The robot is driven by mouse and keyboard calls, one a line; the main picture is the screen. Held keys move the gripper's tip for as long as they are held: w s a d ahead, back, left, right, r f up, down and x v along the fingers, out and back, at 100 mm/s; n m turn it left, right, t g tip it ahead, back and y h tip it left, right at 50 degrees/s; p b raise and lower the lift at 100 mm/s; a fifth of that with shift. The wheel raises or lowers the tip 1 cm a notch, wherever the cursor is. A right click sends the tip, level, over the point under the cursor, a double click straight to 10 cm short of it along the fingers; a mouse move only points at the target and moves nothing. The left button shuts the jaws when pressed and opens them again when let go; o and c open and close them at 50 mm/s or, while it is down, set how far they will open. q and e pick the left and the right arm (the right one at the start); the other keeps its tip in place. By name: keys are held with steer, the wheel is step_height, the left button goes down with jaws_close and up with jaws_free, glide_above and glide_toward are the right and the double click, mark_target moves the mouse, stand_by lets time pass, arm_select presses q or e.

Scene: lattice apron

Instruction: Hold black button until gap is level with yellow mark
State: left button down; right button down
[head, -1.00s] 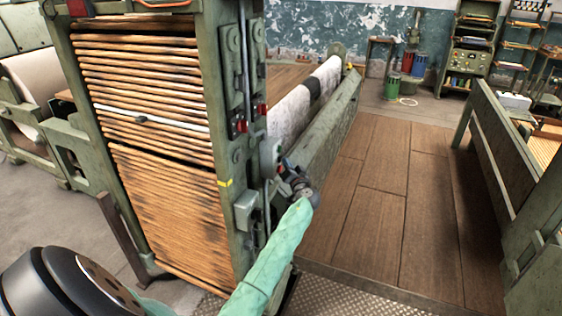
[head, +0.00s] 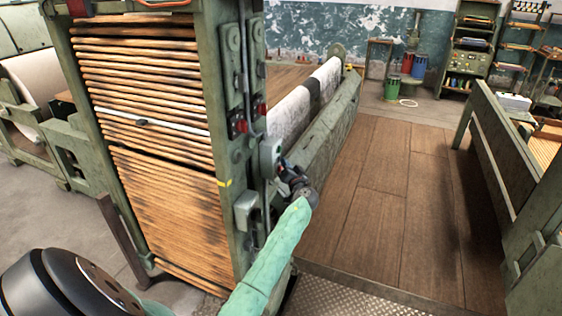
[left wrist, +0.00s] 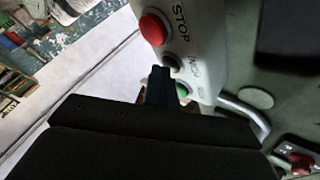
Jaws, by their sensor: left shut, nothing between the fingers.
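The lattice apron (head: 160,200) is a steep bank of brown slats in a green frame. A dark gap (head: 160,163) crosses it, sloping down to the right in the head view. The yellow mark (head: 224,183) is on the right post; the gap's right end looks close to its height. My left gripper (head: 284,170) is shut and empty at the grey control box (head: 270,152). In the left wrist view its fingertips (left wrist: 162,74) are at the black button (left wrist: 172,62), partly covering it; contact is hard to tell. My right gripper is out of view.
A red STOP button (left wrist: 154,28) and a green button (left wrist: 183,91) flank the black one closely. One pale slat (head: 150,123) lies above the gap. A grey switch box (head: 246,211) is lower on the post. The wooden floor (head: 385,195) right of it is clear.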

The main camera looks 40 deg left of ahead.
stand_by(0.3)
arm_select(q)
steer(key=shift+w+d+b, duration=0.2)
steer(key=shift+d+b, duration=0.55)
steer(key=shift+d, duration=0.15)
steer(key=shift+w+d+b, duration=0.2)
steer(key=shift+d+b, duration=0.3)
steer(key=shift+d, duration=0.3)
steer(key=shift+w+d+b, duration=0.15)
steer(key=shift+d+b, duration=0.4)
steer(key=shift+d, duration=0.25)
steer(key=shift+w+d+b, duration=0.2)
steer(key=shift+d+b, duration=0.3)
steer(key=shift+d, duration=0.3)
